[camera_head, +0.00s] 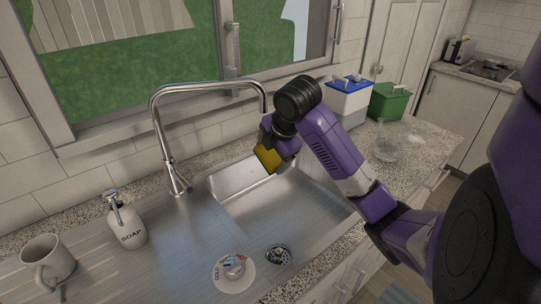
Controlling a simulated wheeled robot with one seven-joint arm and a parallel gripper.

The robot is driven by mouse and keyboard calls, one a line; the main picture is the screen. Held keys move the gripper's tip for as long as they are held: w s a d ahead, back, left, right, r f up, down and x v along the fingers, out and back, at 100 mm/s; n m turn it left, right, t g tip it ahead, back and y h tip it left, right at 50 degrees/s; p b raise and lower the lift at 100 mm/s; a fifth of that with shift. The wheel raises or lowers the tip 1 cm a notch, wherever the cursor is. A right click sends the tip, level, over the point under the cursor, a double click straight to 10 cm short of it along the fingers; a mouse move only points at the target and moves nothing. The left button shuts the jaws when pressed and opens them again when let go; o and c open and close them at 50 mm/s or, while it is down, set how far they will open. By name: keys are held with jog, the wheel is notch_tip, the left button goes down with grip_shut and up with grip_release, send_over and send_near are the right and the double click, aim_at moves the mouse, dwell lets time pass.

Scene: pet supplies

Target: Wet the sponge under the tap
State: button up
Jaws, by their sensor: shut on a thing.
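A yellow sponge (266,158) is held in my gripper (272,146), over the back of the sink (282,208). The gripper is shut on it; the fingertips are partly hidden. The metal tap (164,135) rises behind the sink at left, and its spout (264,100) curves over to end just above and beside my gripper. The spout's end is close to my wrist, and I cannot tell whether they touch. No water stream is visible. A round knob marked COLD (234,268) sits on the metal surface at the front.
A soap bottle (126,222) and a mug (47,262) stand left of the sink. A white bin with a blue lid (348,100), a green bin (390,103) and a glass bowl (385,150) stand on the right counter. A drain (278,256) lies beside the knob. The window is behind the tap.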

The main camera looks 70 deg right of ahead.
jog(key=shift+s+a+b, duration=0.3)
jog(key=shift+s+a, duration=0.55)
jog(key=shift+s, duration=0.05)
jog(key=shift+s+a+p, duration=1.2)
jog(key=shift+s+a, duration=0.65)
jog(key=shift+s, duration=0.05)
jog(key=s+a+r+p, duration=0.3)
jog(key=r+p, duration=0.1)
jog(key=p, duration=0.1)
jog(key=shift+s+a, duration=0.25)
jog(key=shift+f, duration=0.1)
